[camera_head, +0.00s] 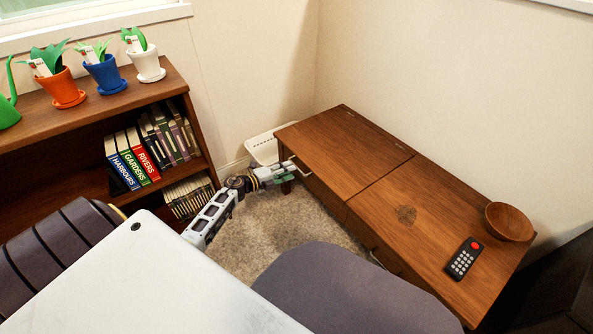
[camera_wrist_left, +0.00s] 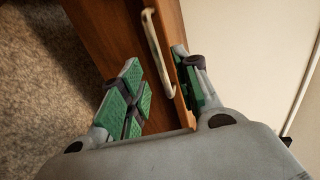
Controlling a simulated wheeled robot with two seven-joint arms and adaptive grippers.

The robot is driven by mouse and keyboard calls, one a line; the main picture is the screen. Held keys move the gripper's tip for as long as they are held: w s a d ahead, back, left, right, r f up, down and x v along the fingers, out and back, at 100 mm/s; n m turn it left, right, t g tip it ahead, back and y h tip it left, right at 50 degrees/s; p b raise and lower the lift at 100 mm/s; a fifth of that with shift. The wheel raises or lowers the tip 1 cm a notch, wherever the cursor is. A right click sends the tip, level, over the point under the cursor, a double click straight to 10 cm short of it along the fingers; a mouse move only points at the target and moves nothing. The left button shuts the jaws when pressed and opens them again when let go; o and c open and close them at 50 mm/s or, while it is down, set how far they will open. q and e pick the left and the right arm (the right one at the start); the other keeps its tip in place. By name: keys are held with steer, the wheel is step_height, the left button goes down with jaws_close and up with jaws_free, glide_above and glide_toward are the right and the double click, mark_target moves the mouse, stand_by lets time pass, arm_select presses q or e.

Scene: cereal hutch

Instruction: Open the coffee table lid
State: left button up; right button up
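The wooden coffee table (camera_head: 425,205) stands against the wall. Its left top panel, the lid (camera_head: 340,150), lies flat and closed, with hinges along the back edge. A pale bar handle (camera_head: 300,166) sits at its front left, and it also shows in the left wrist view (camera_wrist_left: 153,45). My left gripper (camera_head: 285,170) is at the table's front left corner beside the handle. In the left wrist view its green-padded fingers (camera_wrist_left: 160,92) are apart, with the handle and wooden edge between them. I cannot tell whether they touch the wood. My right gripper is not in view.
A brown bowl (camera_head: 509,221) and a black remote (camera_head: 464,258) rest on the table's right part. A white basket (camera_head: 264,147) stands behind its left end. A bookshelf (camera_head: 88,107) with books and potted plants is at left. Carpet (camera_head: 262,245) lies between.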

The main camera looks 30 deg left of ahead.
mark_target(297, 167)
arm_select(q)
steer(key=shift+b+x, duration=0.85)
steer(key=shift+x, duration=1.75)
jaws_close()
